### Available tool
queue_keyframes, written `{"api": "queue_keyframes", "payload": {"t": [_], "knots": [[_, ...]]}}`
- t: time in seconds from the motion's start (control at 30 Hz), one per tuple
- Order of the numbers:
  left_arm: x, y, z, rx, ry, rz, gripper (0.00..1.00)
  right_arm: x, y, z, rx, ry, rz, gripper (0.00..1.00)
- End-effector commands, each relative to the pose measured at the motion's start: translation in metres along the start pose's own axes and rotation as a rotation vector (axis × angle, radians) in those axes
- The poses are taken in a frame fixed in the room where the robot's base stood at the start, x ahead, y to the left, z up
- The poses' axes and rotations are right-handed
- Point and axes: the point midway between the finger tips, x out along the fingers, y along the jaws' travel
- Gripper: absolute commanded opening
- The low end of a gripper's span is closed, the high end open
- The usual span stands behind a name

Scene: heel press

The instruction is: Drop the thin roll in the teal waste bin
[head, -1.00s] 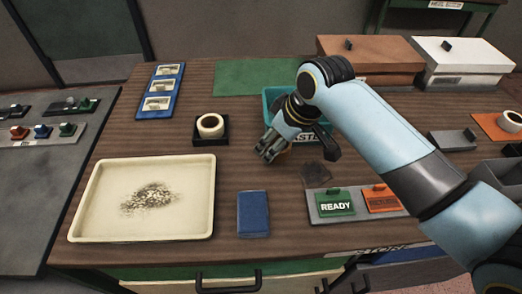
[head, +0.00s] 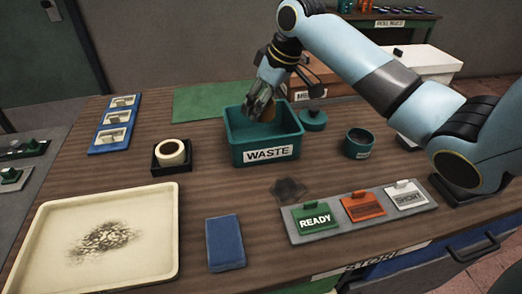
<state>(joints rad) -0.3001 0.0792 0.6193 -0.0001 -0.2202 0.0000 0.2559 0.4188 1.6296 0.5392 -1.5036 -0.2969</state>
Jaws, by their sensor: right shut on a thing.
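The teal waste bin (head: 263,154), marked WASTE, stands open at the middle of the table. My right gripper (head: 259,112) reaches in from the upper right and points down over the bin's opening. It is shut on a brown piece, which I take for the thin roll (head: 268,114); the fingers hide most of it. I cannot tell whether its lower end is below the bin's rim. My left gripper is not in view.
A cream roll (head: 172,152) sits in a black holder left of the bin. In front lie a blue block (head: 225,242), a cream tray (head: 95,240) and a sign rack (head: 330,228).

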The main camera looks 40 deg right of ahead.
Motion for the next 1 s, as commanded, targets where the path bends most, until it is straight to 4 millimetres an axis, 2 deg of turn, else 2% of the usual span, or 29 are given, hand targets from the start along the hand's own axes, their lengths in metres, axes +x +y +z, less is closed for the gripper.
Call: {"api": "queue_keyframes", "payload": {"t": [0.1,0.3,0.7,1.0], "knots": [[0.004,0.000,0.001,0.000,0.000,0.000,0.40,0.009,0.007,-0.005,0.003,0.000,-0.005,0.23],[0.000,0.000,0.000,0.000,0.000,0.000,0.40,0.044,0.007,0.009,0.004,-0.002,-0.007,0.23],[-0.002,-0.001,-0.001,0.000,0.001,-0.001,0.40,0.090,0.007,0.028,0.002,0.000,-0.005,0.23],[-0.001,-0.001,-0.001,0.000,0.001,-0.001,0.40,0.093,0.007,0.029,0.001,0.001,-0.003,0.23]]}}
